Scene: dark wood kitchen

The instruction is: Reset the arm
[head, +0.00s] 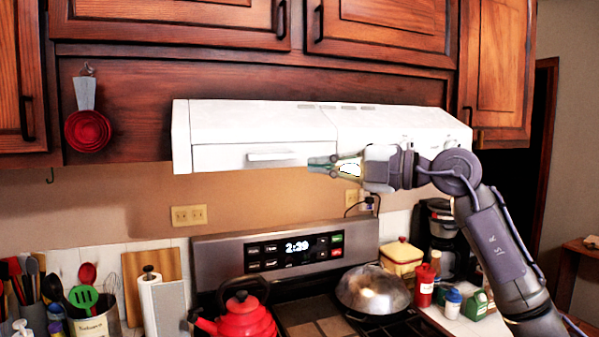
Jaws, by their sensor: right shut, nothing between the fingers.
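My right arm (492,236) comes in from the lower right and bends at its elbow in front of the white range hood (220,125). My right gripper (322,165) points left, its fingers together and empty. It overlaps the hood's lower front in the picture, just right of the hood's white handle (282,155). I cannot tell whether the fingertips touch the hood. My left gripper is not in view.
Below are a stove panel (290,250), a red kettle (245,318) and a domed metal pan (373,290). Bottles, boxes and a coffee maker (437,225) crowd the right counter. Dark wood cabinets (170,18) hang above. Utensils (83,297) stand at the lower left.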

